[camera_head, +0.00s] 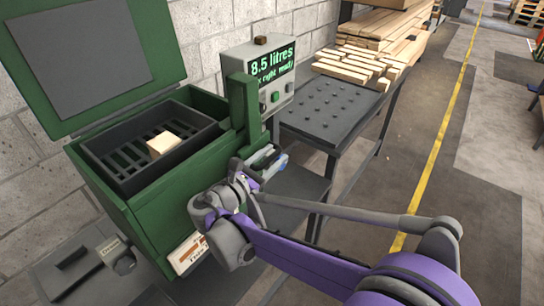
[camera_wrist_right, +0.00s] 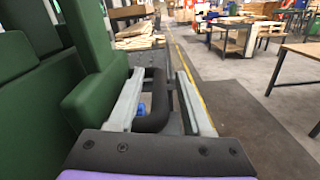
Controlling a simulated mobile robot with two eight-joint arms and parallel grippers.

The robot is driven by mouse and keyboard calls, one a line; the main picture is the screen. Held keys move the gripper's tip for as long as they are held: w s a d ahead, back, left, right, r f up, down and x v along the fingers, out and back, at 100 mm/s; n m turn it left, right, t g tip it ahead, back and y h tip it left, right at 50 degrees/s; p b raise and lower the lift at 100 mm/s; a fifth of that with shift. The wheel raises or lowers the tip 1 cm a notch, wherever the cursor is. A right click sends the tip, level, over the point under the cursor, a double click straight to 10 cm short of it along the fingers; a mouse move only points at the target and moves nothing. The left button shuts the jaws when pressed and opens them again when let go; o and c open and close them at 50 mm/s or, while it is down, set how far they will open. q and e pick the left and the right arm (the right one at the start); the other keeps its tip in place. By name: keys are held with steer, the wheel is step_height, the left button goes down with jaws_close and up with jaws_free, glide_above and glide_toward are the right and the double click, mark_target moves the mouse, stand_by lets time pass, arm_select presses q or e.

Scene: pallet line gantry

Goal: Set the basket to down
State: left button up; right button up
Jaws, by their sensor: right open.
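The dark slatted basket (camera_head: 192,146) sits high in the open top of the green machine (camera_head: 160,215) in the head view, with a pale wooden block (camera_head: 163,145) in it. My right gripper (camera_head: 268,161) is at the right side of the machine, below the control box. In the right wrist view its two pale fingers (camera_wrist_right: 160,74) are apart, with a dark curved handle (camera_wrist_right: 157,100) between them. The fingers look open around the handle; I cannot tell whether either touches it. My left gripper is not in view.
The green lid (camera_head: 85,55) stands open at the back. A control box (camera_head: 270,72) reads 8.5 litres. A dark studded table (camera_head: 335,110) and stacked planks (camera_head: 375,45) stand behind to the right. Open floor with a yellow line (camera_head: 436,150) lies right.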

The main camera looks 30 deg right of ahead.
jaws_close()
stand_by(1.3)
